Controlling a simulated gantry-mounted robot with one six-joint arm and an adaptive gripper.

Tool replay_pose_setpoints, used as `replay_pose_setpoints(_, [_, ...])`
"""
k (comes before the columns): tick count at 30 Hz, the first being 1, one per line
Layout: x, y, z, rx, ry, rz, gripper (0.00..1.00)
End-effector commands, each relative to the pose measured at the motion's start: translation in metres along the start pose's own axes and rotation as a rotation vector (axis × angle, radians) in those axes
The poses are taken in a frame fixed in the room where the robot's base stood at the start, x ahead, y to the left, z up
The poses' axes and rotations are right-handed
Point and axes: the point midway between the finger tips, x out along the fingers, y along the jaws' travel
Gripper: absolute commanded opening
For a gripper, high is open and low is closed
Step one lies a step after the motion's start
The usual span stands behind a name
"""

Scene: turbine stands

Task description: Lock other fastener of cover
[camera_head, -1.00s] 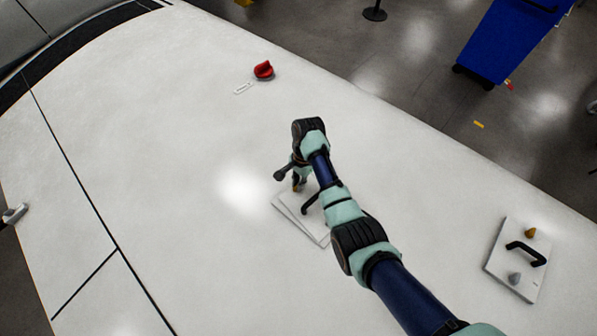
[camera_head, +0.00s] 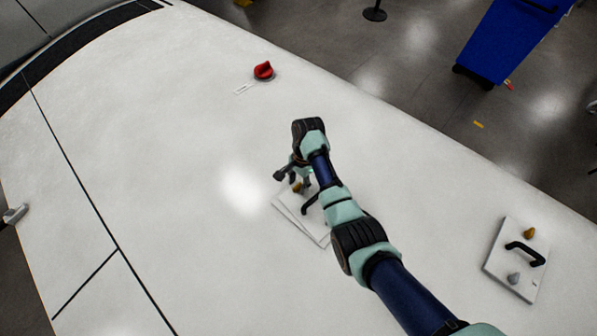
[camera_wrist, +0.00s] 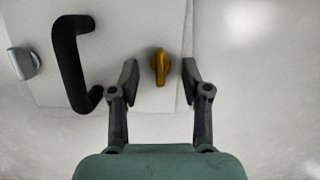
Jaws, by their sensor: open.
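The cover (camera_head: 299,225) is a white plate under my arm in the head view, partly hidden by it; it also shows in the wrist view (camera_wrist: 115,22). It has a black handle (camera_wrist: 68,65), a grey fastener (camera_wrist: 25,62) at the left and a gold fastener (camera_wrist: 160,67) at the right. The gold fastener also shows in the head view (camera_head: 297,187). My gripper (camera_wrist: 159,75) is open, with its two fingers on either side of the gold fastener. A gap shows between the fastener and each finger.
A second white cover (camera_head: 508,268) with a black handle and gold and grey fasteners lies at the right. A red knob (camera_head: 263,71) stands farther back on the white surface. The surface left of my gripper is clear.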

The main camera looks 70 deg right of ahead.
Motion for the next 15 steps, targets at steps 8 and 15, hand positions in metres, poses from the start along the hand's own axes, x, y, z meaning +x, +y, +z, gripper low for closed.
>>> replay_pose_setpoints(8, [-0.029,0.0,0.007,0.0,0.001,-0.001,0.47])
replay_pose_setpoints(15, [-0.047,0.0,0.012,0.0,0.0,-0.001,0.47])
